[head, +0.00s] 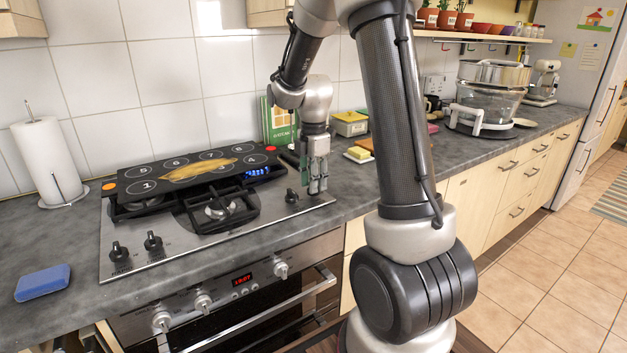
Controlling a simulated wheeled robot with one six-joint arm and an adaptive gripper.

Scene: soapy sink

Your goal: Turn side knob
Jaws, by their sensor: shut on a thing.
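The steel gas hob (180,250) is set into the grey counter and carries several black knobs along its front. Two knobs, a left one (120,252) and its neighbour (153,242), stand at the front left. Another knob (291,196) stands at the front right. My gripper (317,188) points down at the hob's right end, just right of that knob. It is shut on a side knob, which its fingers mostly hide. I cannot tell how far that knob is turned.
A black panel with numbered rings (190,178) lies over the hob's back. Below are oven knobs (202,302) and a handle (250,318). A blue sponge (42,283) and paper towel roll (45,160) are left. A butter dish (358,155) sits beyond my gripper.

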